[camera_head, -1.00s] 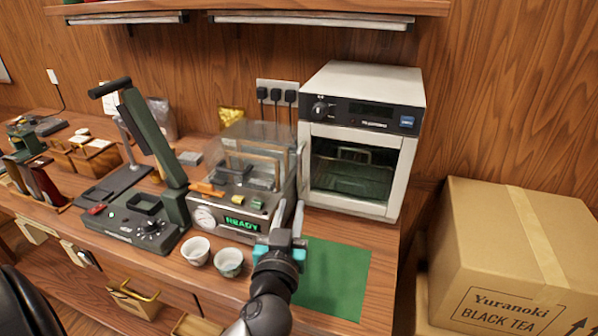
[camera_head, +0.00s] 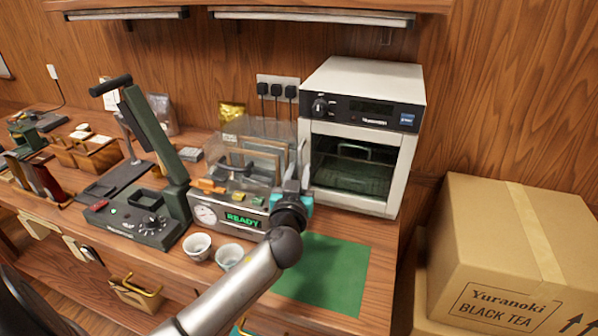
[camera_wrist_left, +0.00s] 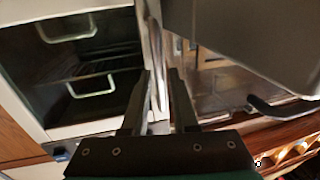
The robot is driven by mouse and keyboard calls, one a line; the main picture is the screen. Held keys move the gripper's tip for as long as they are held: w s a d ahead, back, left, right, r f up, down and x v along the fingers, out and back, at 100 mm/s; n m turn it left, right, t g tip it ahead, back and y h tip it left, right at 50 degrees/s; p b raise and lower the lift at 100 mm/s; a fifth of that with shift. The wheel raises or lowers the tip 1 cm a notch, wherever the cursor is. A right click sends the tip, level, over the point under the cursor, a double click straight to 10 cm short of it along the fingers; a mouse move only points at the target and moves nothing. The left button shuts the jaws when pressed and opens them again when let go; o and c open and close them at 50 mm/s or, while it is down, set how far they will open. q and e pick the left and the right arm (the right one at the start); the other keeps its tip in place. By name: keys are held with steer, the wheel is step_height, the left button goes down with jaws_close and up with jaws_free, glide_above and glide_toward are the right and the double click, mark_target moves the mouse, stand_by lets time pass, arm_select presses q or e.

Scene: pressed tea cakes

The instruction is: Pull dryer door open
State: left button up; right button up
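The dryer (camera_head: 411,160) is a white box with a dark control panel and a glass door (camera_head: 352,168), which looks shut. A pale upright handle (camera_head: 304,150) stands at the door's left edge. My left gripper (camera_head: 299,178) is at the lower part of this handle. In the left wrist view, the fingers of my left gripper (camera_wrist_left: 158,92) are apart, with the upright handle (camera_wrist_left: 156,55) between or just beyond their tips. I cannot tell whether either finger touches it. The dryer door also shows there at the left (camera_wrist_left: 85,75). My right gripper is not seen.
A machine with a clear cover and a READY display (camera_head: 243,219) stands close left of the dryer. Two white cups (camera_head: 197,246) stand in front of it. A green mat (camera_head: 325,278) lies clear before the dryer. A large carton (camera_head: 520,250) stands at the right.

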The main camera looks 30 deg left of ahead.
arm_select(q)
jaws_close()
stand_by(1.4)
